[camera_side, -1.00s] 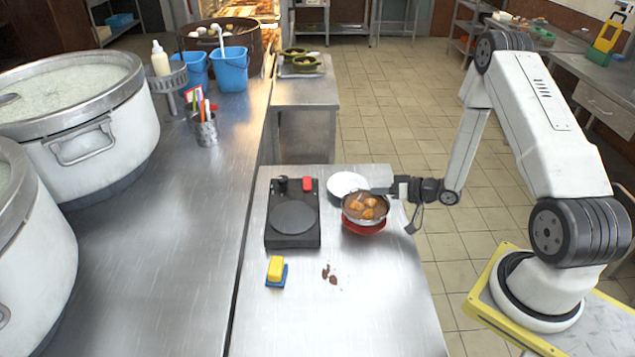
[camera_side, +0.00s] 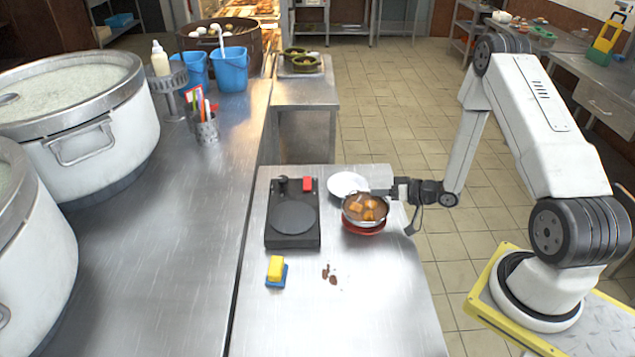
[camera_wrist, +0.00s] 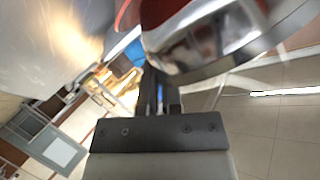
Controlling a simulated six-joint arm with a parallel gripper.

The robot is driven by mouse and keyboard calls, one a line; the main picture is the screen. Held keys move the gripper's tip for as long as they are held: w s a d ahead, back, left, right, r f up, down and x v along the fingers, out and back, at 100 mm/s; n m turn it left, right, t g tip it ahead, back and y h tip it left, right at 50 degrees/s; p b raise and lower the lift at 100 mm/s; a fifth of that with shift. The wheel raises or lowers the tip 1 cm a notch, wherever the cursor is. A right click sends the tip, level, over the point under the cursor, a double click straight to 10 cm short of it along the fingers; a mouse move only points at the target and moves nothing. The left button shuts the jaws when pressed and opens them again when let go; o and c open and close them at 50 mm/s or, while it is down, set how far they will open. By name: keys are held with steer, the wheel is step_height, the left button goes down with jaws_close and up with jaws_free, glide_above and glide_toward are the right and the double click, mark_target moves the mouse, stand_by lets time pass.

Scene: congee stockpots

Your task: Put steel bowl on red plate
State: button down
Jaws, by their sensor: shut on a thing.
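The steel bowl (camera_side: 365,220) holds brown food with orange-brown chunks and sits over the red plate (camera_side: 363,230) at the right of the steel table. The bowl looks upright. I cannot tell whether its base touches the plate. My gripper (camera_side: 381,192) is shut on the bowl's rim at its far right side. In the wrist view the shiny bowl wall (camera_wrist: 210,42) fills the top, beside the dark fingers (camera_wrist: 160,88). A bit of red shows near the bowl at the top of that view.
A white plate (camera_side: 347,182) lies just behind the bowl. A black hot plate (camera_side: 293,222) stands to the left. The table's right edge is close to the bowl.

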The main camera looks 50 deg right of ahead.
steer(key=shift+f, duration=0.1)
steer(key=c, duration=0.7)
jaws_free()
steer(key=shift+c, duration=0.3)
steer(key=shift+c, duration=1.2)
steer(key=shift+v, duration=0.75)
steer(key=shift+s+d, duration=0.15)
steer(key=shift+s, duration=0.2)
steer(key=shift+s+d, duration=0.1)
steer(key=shift+s, duration=0.2)
steer(key=shift+s+d+r, duration=0.2)
steer(key=shift+s+r, duration=0.25)
steer(key=shift+s, duration=0.2)
